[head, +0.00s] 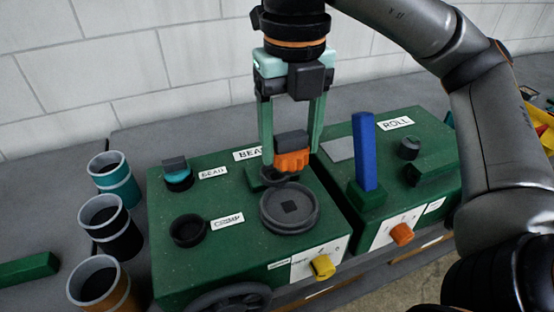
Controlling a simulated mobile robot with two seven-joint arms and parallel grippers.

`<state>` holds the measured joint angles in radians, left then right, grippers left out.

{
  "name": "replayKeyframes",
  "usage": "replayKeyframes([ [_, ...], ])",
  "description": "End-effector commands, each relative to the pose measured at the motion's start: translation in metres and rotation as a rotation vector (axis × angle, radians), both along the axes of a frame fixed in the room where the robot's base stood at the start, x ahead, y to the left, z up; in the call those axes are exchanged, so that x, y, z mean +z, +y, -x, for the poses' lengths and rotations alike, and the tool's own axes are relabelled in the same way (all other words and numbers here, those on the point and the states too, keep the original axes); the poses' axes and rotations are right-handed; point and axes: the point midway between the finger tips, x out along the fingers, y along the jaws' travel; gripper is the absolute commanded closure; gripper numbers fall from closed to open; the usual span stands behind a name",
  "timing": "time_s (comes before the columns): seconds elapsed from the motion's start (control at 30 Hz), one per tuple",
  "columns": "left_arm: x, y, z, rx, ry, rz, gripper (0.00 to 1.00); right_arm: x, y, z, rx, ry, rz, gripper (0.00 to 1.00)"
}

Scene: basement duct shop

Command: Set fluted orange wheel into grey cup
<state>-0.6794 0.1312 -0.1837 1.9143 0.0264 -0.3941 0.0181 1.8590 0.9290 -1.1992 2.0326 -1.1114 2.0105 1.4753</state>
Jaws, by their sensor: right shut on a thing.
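The fluted orange wheel (292,159), with a dark block on top, is between the fingers of my right gripper (291,146). The gripper points down and is shut on it. The wheel is just above or at a small dark round seat (272,176) behind the large grey disc; I cannot tell if they touch. A dark-banded can with a grey rim (116,229) stands left of the machine. Which of these is the grey cup is unclear. My left gripper is not in view.
The green machine (230,262) carries a grey disc (290,208), a teal-banded dark piece (177,174) and a yellow knob (323,267). Right of it, a second green machine has an upright blue bar (364,152). Teal (114,183) and orange (103,285) cans stand left.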

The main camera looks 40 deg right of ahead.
Motion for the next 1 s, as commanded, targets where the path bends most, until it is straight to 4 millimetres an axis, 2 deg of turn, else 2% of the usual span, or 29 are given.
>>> replayKeyframes([
  [0.2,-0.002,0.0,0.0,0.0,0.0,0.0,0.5,-0.029,-0.02,-0.049,-0.003,0.008,-0.001,0.95],
  [0.4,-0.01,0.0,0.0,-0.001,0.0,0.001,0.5,-0.063,-0.03,-0.074,-0.001,0.005,-0.001,0.95],
  [0.67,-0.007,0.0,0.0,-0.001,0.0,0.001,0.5,-0.075,-0.034,-0.086,-0.003,0.001,0.0,0.95],
  [0.9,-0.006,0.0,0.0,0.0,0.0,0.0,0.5,-0.108,-0.037,-0.09,-0.002,0.002,0.001,0.95],
  [1.0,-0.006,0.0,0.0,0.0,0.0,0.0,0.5,-0.112,-0.036,-0.09,-0.002,-0.001,0.0,0.95],
])
